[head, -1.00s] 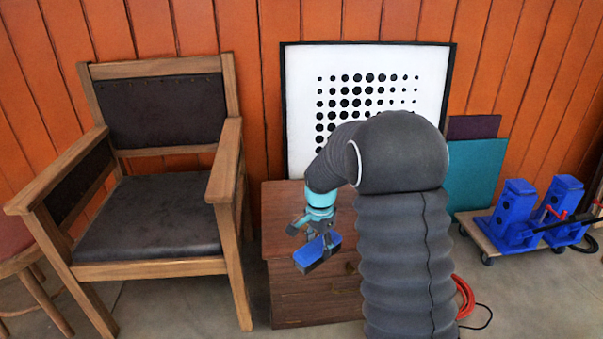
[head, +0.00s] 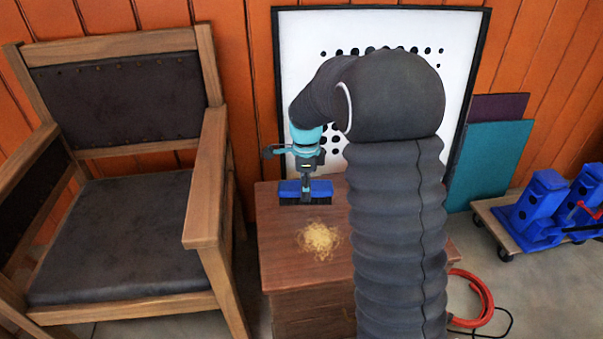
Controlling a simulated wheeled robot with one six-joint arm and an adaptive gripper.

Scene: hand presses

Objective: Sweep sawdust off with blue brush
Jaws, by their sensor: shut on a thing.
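My gripper (head: 306,176) is shut on the blue brush (head: 291,189), in the middle of the head view. The brush has a blue back and dark bristles that point down. It is over the rear part of the wooden cabinet top (head: 282,262); whether the bristles touch the wood I cannot tell. A pile of yellow sawdust (head: 319,239) lies on the cabinet top, nearer to me than the brush and apart from it. My arm hides the right part of the cabinet top.
A wooden armchair (head: 120,235) with dark padding stands close on the left. A framed dotted panel (head: 455,60) leans on the orange wall behind the cabinet. A dolly with blue presses (head: 540,205) and a red hose (head: 485,300) are at right.

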